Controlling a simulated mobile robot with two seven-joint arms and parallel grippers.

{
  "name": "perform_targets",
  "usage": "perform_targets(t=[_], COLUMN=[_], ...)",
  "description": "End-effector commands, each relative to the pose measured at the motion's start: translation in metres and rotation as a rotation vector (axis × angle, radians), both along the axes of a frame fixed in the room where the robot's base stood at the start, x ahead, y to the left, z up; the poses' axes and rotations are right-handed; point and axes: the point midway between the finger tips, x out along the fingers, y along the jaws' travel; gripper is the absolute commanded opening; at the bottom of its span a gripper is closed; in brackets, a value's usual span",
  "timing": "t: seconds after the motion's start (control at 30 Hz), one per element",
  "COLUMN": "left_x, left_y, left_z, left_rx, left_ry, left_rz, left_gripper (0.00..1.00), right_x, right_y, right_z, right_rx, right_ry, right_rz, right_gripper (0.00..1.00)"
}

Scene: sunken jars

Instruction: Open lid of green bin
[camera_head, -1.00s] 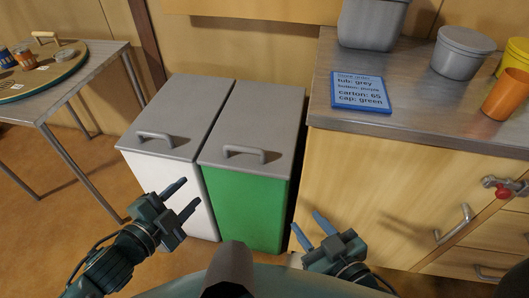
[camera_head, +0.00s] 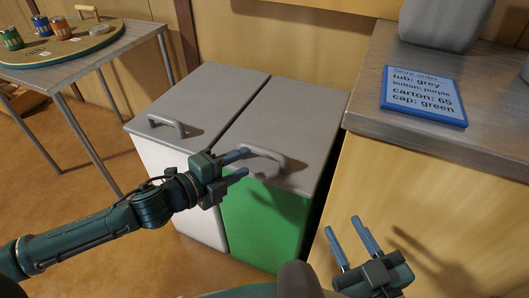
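The green bin (camera_head: 262,228) stands on the floor against the wall, with a flat grey lid (camera_head: 292,112) lying shut on it. The lid has a grey arched handle (camera_head: 262,155) near its front edge. My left gripper (camera_head: 244,164) is open and empty, with its fingertips close to the left part of the handle; I cannot tell whether they touch it. My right gripper (camera_head: 352,240) is open and empty, in front of the wooden cabinet and right of the green bin.
A white bin (camera_head: 170,165) with a grey lid stands directly left of the green bin. A wooden cabinet (camera_head: 430,190) with a grey top is on the right, bearing a blue sign (camera_head: 423,98) and a grey tub (camera_head: 440,22). A side table with cans (camera_head: 60,28) stands at the left.

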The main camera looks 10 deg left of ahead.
Motion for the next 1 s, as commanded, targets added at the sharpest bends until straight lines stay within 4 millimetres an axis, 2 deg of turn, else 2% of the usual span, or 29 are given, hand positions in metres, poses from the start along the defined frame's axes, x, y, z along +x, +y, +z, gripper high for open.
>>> perform_targets(t=[0.03, 0.2, 0.4, 0.8, 1.0], left_x=[0.01, 0.035, 0.052, 0.057, 0.057], left_y=[-0.008, -0.03, -0.045, -0.049, -0.049], left_z=[-0.002, -0.009, -0.014, -0.014, -0.014], left_rx=[-0.003, -0.003, -0.001, -0.001, -0.001], left_ry=[-0.004, -0.002, 0.0, 0.002, 0.001], left_rz=[0.0, 0.0, 0.0, 0.001, 0.001], left_gripper=[0.4, 0.4, 0.4, 0.4, 0.23], right_x=[0.0, -0.001, -0.002, -0.003, -0.003], right_y=[0.001, 0.003, 0.006, 0.008, 0.007], right_z=[-0.002, -0.002, -0.001, 0.001, 0.0], right_rx=[0.0, 0.002, 0.008, 0.011, 0.009], right_ry=[-0.01, -0.054, -0.092, -0.11, -0.107], right_rz=[0.004, 0.015, 0.026, 0.035, 0.037], right_gripper=[0.36, 0.36, 0.36, 0.36, 0.36])
